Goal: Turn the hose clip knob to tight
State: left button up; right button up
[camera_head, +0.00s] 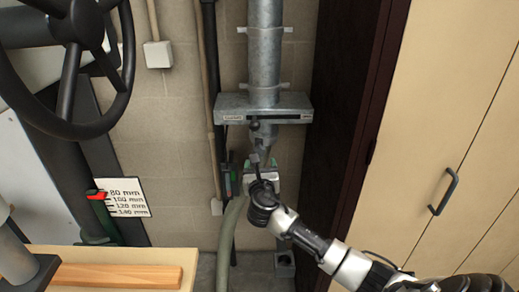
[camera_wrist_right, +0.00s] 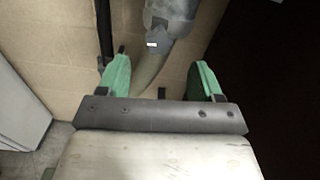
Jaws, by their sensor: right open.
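In the right wrist view a grey clip-like piece with a small white mark (camera_wrist_right: 157,44) sits at the lower end of a grey pipe fitting; I take it for the hose clip knob, but cannot read its setting. A pale hose (camera_wrist_right: 150,68) hangs below it. My right gripper (camera_wrist_right: 160,78) is open, its green fingers apart, with the hose and knob seen beyond and between them. In the head view my right gripper (camera_head: 260,163) is just below the pipe's tapered end (camera_head: 264,134), and it partly hides the knob area. My left gripper is not in view.
A metal pipe (camera_head: 264,55) runs down the wall through a flat grey housing (camera_head: 285,107). A dark handwheel (camera_head: 70,65) is at upper left, above a scale plate (camera_head: 125,197). A wooden bench (camera_head: 110,260) is at lower left. Cream cabinet doors (camera_head: 440,120) stand at right.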

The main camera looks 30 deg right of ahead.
aim_at(259, 152)
jog(key=x, duration=0.9)
jog(key=shift+w+d, duration=0.1)
jog(key=shift+w, duration=0.15)
jog(key=shift+f, duration=0.1)
jog(key=c, duration=0.9)
